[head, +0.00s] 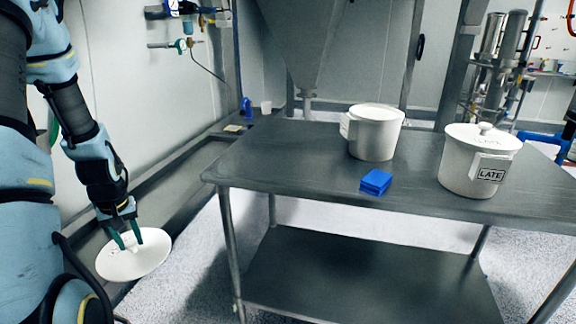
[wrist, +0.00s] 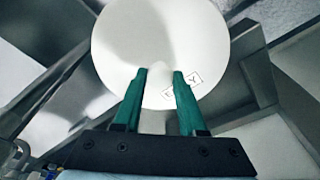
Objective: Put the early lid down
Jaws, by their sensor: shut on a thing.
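A round white lid (head: 148,262) is at the lower left, away from the metal table. My gripper (head: 127,239) is shut on its central knob from above. In the wrist view the lid (wrist: 150,30) fills the top middle, with the green fingers of my gripper (wrist: 159,77) either side of the knob. A small label lies partly behind one finger, its word not fully readable. The lid overlaps the grey wall-side ledge and the pale floor in the picture; I cannot tell whether it touches anything. A white pot (head: 376,140) without a knobbed lid stands on the table.
The metal table (head: 290,165) holds a blue block (head: 375,182) and a lidded white pot (head: 462,170) labelled LATE at the right. The table's left part is clear. A grey ledge (head: 190,180) runs along the left wall. A hopper (head: 303,45) hangs behind the table.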

